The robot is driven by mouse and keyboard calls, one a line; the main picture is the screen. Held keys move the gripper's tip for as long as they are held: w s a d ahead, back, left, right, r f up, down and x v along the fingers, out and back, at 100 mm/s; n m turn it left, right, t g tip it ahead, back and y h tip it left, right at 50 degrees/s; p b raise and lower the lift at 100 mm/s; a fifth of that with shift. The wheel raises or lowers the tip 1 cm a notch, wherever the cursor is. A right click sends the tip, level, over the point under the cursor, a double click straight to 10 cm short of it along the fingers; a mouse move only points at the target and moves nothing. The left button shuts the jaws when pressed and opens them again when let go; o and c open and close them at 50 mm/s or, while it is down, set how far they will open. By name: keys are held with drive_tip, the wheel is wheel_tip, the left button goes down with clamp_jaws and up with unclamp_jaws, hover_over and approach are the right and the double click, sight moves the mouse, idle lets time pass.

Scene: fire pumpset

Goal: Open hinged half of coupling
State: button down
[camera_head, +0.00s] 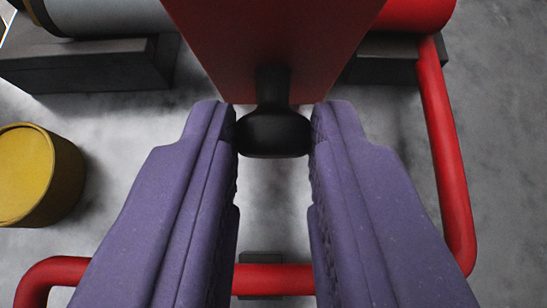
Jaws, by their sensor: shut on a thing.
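My gripper (273,148) shows from behind, its two purple fingers reaching up from the bottom of the view. The fingertips are shut on a black knob (273,135), one on each side of it. The knob sits on a short black stem at the lower edge of a red block-like part (275,45), which looks like the hinged coupling half. The red part fills the top middle of the view and hides what lies behind it. I cannot tell whether the coupling half is open or closed.
A red pipe (447,150) runs down the right side and bends across below my fingers. A yellow cylinder (38,175) stands at the left. A grey cylindrical body (110,18) rests on a dark base (90,68) at the upper left. Grey floor shows between them.

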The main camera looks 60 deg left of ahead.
drive_tip(key=shift+s+d+f+y, duration=0.1)
drive_tip(key=shift+d+f+y, duration=0.1)
drive_tip(key=shift+f+y, duration=0.15)
drive_tip(key=shift+t, duration=0.3)
drive_tip(key=c, duration=0.9)
unclamp_jaws()
drive_tip(key=shift+c, duration=0.2)
drive_tip(key=p+v, duration=0.1)
drive_tip(key=v, duration=0.6)
drive_tip(key=shift+d+p, duration=0.35)
drive_tip(key=shift+p, duration=0.05)
drive_tip(key=shift+s+r, duration=0.1)
drive_tip(key=shift+s, duration=0.05)
